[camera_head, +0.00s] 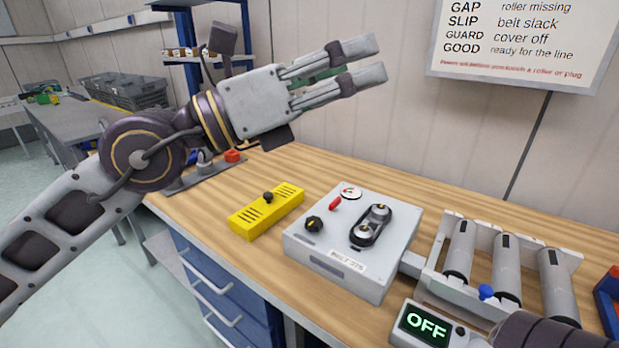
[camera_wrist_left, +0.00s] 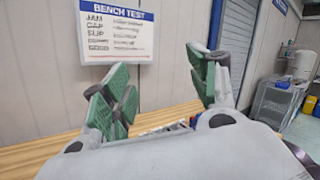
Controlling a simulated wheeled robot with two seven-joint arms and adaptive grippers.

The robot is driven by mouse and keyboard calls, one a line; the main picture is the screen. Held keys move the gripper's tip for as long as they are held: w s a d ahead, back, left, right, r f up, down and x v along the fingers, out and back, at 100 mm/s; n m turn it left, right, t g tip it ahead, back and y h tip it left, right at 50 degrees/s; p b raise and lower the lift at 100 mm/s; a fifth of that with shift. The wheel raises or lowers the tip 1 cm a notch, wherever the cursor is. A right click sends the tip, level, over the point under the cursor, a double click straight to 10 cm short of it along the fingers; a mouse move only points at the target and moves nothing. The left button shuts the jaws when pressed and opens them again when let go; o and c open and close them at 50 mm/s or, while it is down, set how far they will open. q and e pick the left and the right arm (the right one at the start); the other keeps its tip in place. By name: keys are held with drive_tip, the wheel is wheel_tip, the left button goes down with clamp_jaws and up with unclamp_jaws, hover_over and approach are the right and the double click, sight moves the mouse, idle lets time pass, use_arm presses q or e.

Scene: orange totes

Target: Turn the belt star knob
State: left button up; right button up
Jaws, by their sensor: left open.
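The black star knob (camera_head: 314,223) sits on the top left of a grey belt unit (camera_head: 391,274) on the wooden bench. A small belt on two pulleys (camera_head: 371,225), a red lever (camera_head: 335,203) and a round gauge (camera_head: 351,192) are on the same top face. My left gripper (camera_head: 377,58) is open and empty, raised well above the bench and unit and pointing right. Its green finger pads stand apart in the left wrist view (camera_wrist_left: 160,95). My right gripper is not in view.
A yellow slotted cover (camera_head: 266,210) lies left of the unit. A roller frame (camera_head: 535,232) and a display reading OFF (camera_head: 426,325) stand to the right. A wall sign (camera_head: 527,40) hangs behind, also in the wrist view (camera_wrist_left: 117,32). Blue drawers (camera_head: 220,297) are below the bench.

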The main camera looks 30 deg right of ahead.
use_arm(q)
wheel_tip(320, 180, down, 7)
drive_tip(key=d+t+y, duration=0.1)
drive_tip(key=d+y, duration=0.1)
drive_tip(key=y, duration=0.1)
drive_tip(key=n+t+y, duration=0.3)
drive_tip(key=t+y, duration=0.3)
drive_tip(key=y, duration=0.3)
approach(312, 222)
drive_tip(key=v, duration=0.5)
drive_tip(key=shift+r, duration=0.2)
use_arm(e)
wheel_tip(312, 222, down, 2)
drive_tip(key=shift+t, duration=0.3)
use_arm(q)
drive_tip(key=shift+d, duration=0.1)
drive_tip(key=x, duration=1.2)
drive_tip(key=shift+f, duration=0.1)
drive_tip(key=shift+w+d+f+b, duration=0.15)
drive_tip(key=shift+d+f+b, duration=0.2)
drive_tip(key=shift+f, duration=0.25)
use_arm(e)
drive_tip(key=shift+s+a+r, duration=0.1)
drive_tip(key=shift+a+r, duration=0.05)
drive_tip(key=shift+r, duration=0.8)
